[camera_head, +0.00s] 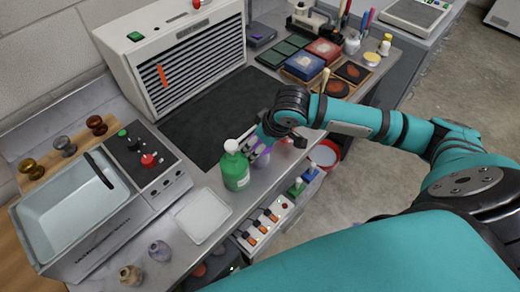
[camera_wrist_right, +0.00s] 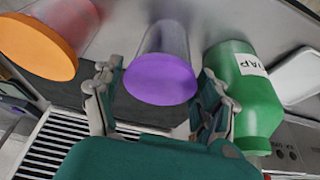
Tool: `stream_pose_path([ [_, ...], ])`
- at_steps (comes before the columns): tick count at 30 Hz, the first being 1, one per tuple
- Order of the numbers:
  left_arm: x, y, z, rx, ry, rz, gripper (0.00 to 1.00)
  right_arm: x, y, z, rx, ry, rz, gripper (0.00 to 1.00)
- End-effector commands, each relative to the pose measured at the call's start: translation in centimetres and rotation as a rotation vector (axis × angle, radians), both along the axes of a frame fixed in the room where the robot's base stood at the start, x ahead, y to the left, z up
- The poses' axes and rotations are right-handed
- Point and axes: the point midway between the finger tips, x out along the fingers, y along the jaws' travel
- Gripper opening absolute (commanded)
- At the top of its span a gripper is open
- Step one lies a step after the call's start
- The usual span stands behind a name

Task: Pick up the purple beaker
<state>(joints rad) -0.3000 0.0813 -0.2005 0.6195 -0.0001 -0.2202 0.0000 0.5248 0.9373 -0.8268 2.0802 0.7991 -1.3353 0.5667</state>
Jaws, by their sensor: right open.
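The purple beaker (camera_wrist_right: 162,78) shows in the middle of the right wrist view, with a clear, greyish body and a purple end facing the camera. In the head view it is mostly hidden behind my right gripper (camera_head: 258,145); only a small purple part (camera_head: 263,159) shows beside the green bottle. In the wrist view my right gripper (camera_wrist_right: 155,78) is open, with one finger on either side of the beaker and visible gaps between. I cannot tell how deep the beaker sits between the fingers. My left gripper is not in view.
A green soap bottle (camera_head: 235,170) stands close beside the right gripper. An orange-topped container (camera_wrist_right: 38,45) is on the other side in the wrist view. A white tray (camera_head: 203,215), a sink-like basin (camera_head: 65,212) and a vented grey box (camera_head: 180,65) surround the dark mat (camera_head: 205,118).

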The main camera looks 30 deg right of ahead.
Motion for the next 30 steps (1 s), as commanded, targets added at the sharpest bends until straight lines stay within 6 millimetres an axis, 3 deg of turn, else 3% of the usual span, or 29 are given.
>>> stream_pose_path([
  [7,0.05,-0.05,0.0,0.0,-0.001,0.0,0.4,0.05,0.02,-0.19,-0.001,0.0,0.001,0.73],
  [19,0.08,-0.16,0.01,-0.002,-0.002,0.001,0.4,0.07,0.02,-0.13,-0.001,-0.001,0.001,0.23],
  [30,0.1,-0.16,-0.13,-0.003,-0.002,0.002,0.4,0.13,0.02,0.19,0.0,-0.002,0.0,0.22],
])
